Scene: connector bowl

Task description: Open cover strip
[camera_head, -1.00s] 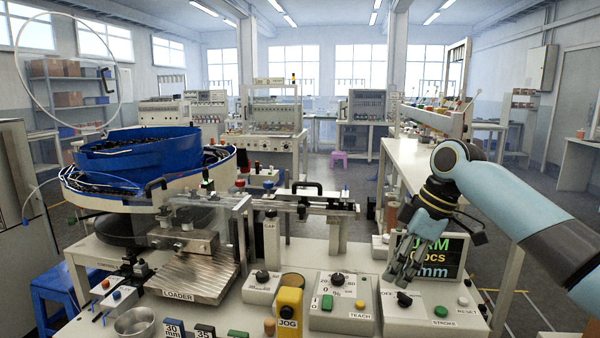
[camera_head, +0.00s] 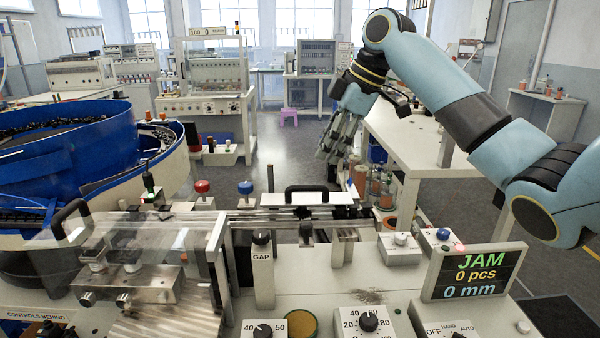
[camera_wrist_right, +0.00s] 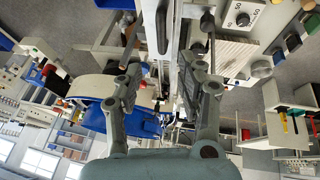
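The cover strip (camera_head: 296,199) is a pale flat strip with a black arched handle, lying along the top of the rail in the middle of the head view. My right gripper (camera_head: 334,148) is above and behind it, to the right of the handle, with its fingers pointing down and touching nothing that I can see. In the right wrist view the fingers of my right gripper (camera_wrist_right: 167,40) stand wide apart with nothing held between them. My left gripper is in neither view.
The blue bowl feeder (camera_head: 70,150) stands at the left, with a clear guard (camera_head: 150,240) beside it. The display (camera_head: 474,273) reads JAM, 0 pcs, 0 mm. A gap knob post (camera_head: 262,268) and a white side table (camera_head: 425,150) are also near.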

